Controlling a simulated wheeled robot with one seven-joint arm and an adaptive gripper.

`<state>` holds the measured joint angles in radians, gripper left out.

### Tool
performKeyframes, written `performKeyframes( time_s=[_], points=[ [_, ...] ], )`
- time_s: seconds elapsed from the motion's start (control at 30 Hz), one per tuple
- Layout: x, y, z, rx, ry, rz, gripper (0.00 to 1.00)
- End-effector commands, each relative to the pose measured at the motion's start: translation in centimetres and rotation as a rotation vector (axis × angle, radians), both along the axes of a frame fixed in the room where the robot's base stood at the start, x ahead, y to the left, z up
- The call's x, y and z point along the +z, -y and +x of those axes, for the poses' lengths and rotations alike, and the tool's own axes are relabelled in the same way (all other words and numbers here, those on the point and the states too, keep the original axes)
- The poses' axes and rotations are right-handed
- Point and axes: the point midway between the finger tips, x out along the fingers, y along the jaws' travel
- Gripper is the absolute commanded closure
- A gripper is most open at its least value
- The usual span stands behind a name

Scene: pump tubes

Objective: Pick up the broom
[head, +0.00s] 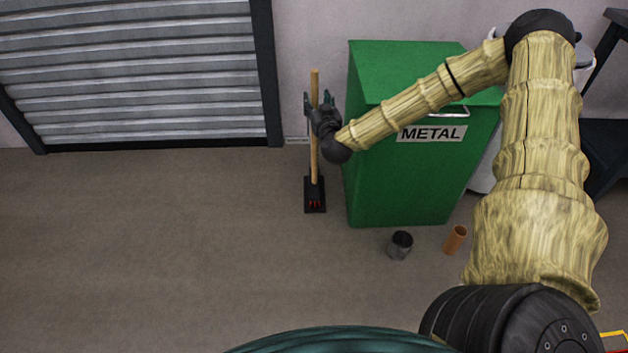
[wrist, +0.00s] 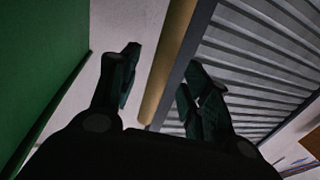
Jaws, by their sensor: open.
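The broom stands upright near the wall, left of the green bin in the head view. In the wrist view the handle (wrist: 167,65) runs between the two open fingertips of my gripper (wrist: 158,82). The fingers look apart from the handle. The gripper hides part of the handle in the head view.
A green bin labelled METAL (head: 420,185) stands close right of the broom, below my forearm. A dark can (head: 399,246) and a brown cup (head: 455,240) are on the floor before it. A grey shutter (head: 130,75) is at left. The left floor is clear.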

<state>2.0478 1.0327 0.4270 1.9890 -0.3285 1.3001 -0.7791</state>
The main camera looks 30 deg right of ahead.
Motion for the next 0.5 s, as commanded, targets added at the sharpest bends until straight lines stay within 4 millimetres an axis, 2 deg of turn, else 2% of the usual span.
performKeyframes(
  time_s=[0.23, 0.5],
  points=[
    [-0.1, 0.9, 2.7, -0.001, 0.002, -0.001, 0.53],
    [0.2, 1.2, 3.4, 0.0, 0.001, -0.001, 0.53]
  ],
)
